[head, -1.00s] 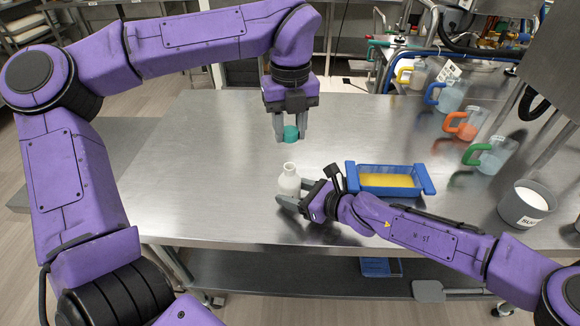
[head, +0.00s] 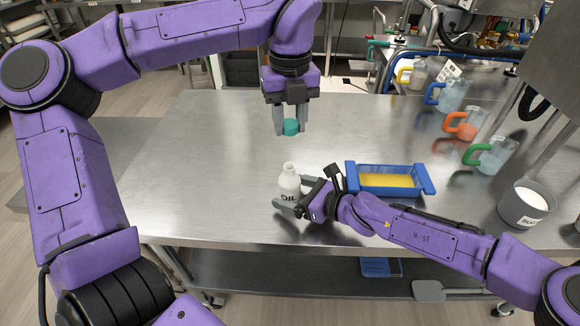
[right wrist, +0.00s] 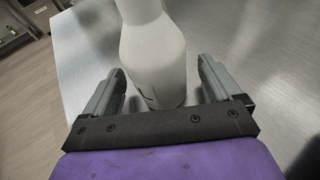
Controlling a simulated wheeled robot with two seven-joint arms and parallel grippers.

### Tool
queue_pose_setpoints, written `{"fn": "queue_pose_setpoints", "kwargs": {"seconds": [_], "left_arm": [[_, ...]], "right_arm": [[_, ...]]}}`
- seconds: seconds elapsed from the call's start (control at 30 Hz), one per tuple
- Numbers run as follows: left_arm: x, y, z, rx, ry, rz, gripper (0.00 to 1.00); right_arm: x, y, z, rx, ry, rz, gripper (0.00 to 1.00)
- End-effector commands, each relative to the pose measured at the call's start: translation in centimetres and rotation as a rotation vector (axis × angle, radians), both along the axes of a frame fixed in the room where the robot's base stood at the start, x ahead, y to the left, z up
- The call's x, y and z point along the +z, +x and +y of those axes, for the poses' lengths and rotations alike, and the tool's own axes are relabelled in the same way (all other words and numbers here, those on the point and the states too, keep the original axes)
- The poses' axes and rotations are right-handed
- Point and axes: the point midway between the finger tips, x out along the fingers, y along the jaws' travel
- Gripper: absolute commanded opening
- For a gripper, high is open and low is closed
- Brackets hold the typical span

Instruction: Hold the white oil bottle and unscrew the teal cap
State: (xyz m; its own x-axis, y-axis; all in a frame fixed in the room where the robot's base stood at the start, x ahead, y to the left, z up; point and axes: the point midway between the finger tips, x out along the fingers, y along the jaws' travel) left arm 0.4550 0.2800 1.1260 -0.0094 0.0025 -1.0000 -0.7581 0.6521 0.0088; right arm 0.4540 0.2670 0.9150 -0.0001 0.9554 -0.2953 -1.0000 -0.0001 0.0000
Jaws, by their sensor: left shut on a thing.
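The white oil bottle (head: 289,183) stands upright on the steel table, with its neck bare and its dark "OIL" lettering showing. The teal cap (head: 291,127) is off the bottle. My left gripper (head: 292,131) is shut on the cap and holds it in the air above and behind the bottle. My right gripper (head: 291,192) is open at the bottle's right side. In the right wrist view, the bottle (right wrist: 153,55) stands between the open fingers (right wrist: 158,90), with a gap on both sides. The bottle's top is cut off there.
A blue tray (head: 431,180) with yellow contents lies right of the bottle. Pitchers with orange (head: 465,126), green (head: 490,156) and blue (head: 449,95) handles and a grey pot (head: 523,206) stand along the right side. The table's left part is clear.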

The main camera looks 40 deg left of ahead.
Motion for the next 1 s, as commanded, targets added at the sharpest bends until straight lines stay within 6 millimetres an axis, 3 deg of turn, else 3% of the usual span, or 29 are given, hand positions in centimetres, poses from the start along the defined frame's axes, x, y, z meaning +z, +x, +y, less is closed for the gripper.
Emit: {"fn": "queue_pose_setpoints", "kwargs": {"seconds": [0.07, 0.13, 0.6, 0.73, 1.0], "left_arm": [[0.0, 0.0, 0.0, 0.000, 0.000, 0.000, 0.00], [0.0, 0.0, 0.0, 0.000, 0.000, 0.000, 0.00], [-0.1, 0.0, 0.0, 0.000, 0.000, 0.000, 0.00], [-0.7, 0.0, 0.0, 0.000, 0.000, 0.000, 0.00], [-1.7, 0.0, 0.0, 0.000, 0.000, 0.000, 0.00]], "right_arm": [[0.0, 0.0, 0.0, 0.000, 0.000, 0.000, 0.91], [0.0, 0.0, 0.0, 0.000, 0.000, 0.000, 1.00], [0.1, 0.1, -0.4, -0.002, 0.000, -0.001, 1.00], [0.6, 0.2, -2.6, -0.003, 0.000, 0.000, 1.00], [2.7, 0.1, -9.0, -0.003, 0.001, -0.002, 1.00]]}}
